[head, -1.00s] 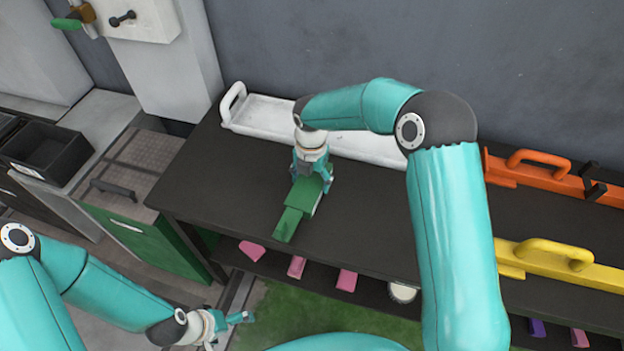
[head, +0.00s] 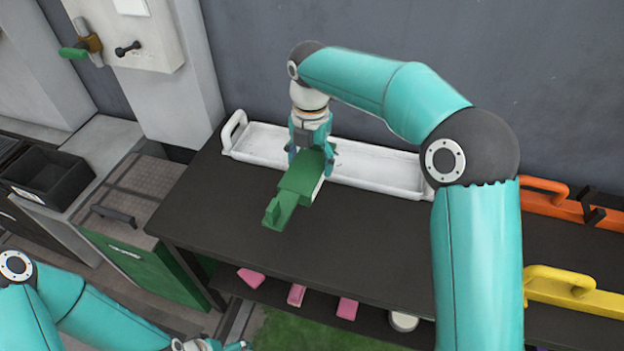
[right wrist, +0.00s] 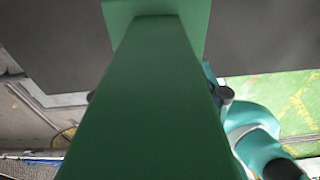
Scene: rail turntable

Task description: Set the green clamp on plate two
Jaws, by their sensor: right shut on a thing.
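The green clamp (head: 297,186) is a long green block with a narrower stepped end, in the middle of the head view. My right gripper (head: 310,158) is shut on its broad end from above and holds it over the dark bench top. The clamp (right wrist: 150,90) fills the middle of the right wrist view and hides much of it. My left gripper (head: 215,346) is at the bottom edge of the head view, partly cut off, away from the clamp; its jaws cannot be made out. I cannot tell which thing is plate two.
A white tray (head: 375,174) lies along the back of the dark bench (head: 370,225). Orange (head: 545,200) and yellow (head: 570,288) handled pieces lie at the right. Several pink blocks (head: 347,308) sit on the shelf below. A black bin (head: 48,178) stands at the left. The bench front is clear.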

